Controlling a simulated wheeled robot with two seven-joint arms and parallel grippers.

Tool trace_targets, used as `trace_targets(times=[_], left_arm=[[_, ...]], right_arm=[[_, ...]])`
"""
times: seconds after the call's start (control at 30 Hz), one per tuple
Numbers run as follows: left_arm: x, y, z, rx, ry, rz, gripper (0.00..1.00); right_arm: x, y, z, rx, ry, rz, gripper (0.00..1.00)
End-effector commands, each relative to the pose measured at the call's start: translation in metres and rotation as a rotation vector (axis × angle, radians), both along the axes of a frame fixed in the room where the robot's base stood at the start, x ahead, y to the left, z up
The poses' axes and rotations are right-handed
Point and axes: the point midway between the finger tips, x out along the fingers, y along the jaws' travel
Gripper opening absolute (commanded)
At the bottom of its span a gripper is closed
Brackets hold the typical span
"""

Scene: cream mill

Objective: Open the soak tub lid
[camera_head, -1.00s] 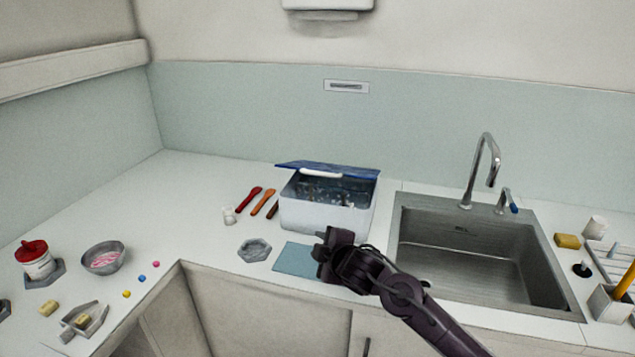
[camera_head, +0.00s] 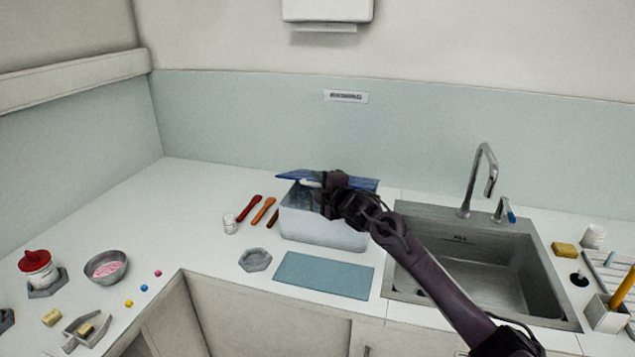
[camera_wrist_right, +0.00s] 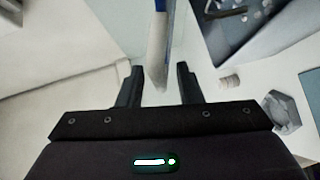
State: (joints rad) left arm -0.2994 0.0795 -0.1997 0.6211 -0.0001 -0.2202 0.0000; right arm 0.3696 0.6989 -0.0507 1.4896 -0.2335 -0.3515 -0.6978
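The soak tub (camera_head: 310,228) is a pale box on the counter with dark contents inside. Its blue lid (camera_head: 292,175) is raised at the tub's back edge, and a white handle (camera_head: 310,184) shows on its front. My right gripper (camera_head: 328,190) is over the tub at the lid handle and hides part of both. In the right wrist view the gripper's fingers (camera_wrist_right: 158,80) are apart. The white handle (camera_wrist_right: 156,62) reaches toward the gap between them, with the blue lid (camera_wrist_right: 169,15) seen edge-on; contact is not clear. My left gripper is not in view.
A blue-green mat (camera_head: 323,276) and a grey hexagonal dish (camera_head: 255,260) lie in front of the tub.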

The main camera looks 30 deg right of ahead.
Motion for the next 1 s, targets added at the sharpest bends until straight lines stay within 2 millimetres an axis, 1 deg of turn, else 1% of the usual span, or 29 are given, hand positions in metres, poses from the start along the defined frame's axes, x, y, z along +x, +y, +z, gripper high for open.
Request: trace_targets(times=[0.1,0.3,0.33,0.57,0.87,1.0], left_arm=[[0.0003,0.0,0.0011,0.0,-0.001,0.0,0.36],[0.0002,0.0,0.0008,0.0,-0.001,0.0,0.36],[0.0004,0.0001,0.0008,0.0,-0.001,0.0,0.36],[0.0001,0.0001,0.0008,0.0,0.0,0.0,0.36],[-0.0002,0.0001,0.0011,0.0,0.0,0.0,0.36],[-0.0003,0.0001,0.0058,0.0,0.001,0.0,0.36]], right_arm=[[0.0036,0.0,-0.0001,0.0,0.0,0.0,0.32],[0.0036,0.0001,-0.0008,0.0,0.0,0.0,0.32],[0.0036,0.0001,-0.0008,0.0,0.0,0.0,0.31],[0.0034,0.0,-0.0009,0.0,0.0,0.0,0.01],[0.0034,0.0,-0.0004,0.0,0.001,0.0,0.0],[0.0044,-0.0013,0.0052,0.01,0.008,0.0,0.0]])
